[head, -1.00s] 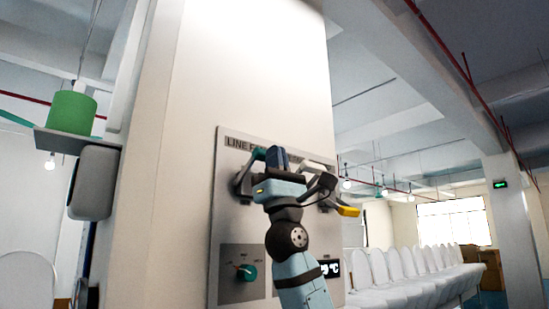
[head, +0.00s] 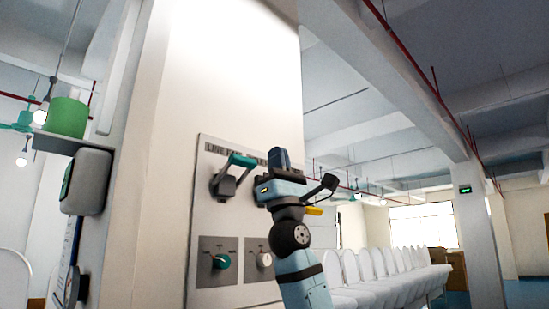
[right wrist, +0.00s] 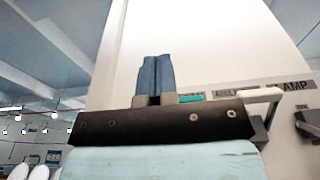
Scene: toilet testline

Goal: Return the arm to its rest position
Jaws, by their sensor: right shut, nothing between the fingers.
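My right gripper (head: 279,158) is in front of the right part of a grey control panel on a white pillar. Its blue fingers are together and empty; they also show upright in the right wrist view (right wrist: 155,76). The panel (head: 222,141) carries a lever with a teal handle (head: 243,160) to the left of my gripper. A teal knob (head: 221,261) and a white knob (head: 264,260) sit below. In the right wrist view a white lever handle (right wrist: 261,95) shows to the right of the fingers. My left gripper is not in view.
A shelf (head: 72,143) with a green container (head: 67,117) stands out at the left. A row of white toilets (head: 385,268) stands at the right, beside a pillar (head: 481,235). The space above the toilets is open.

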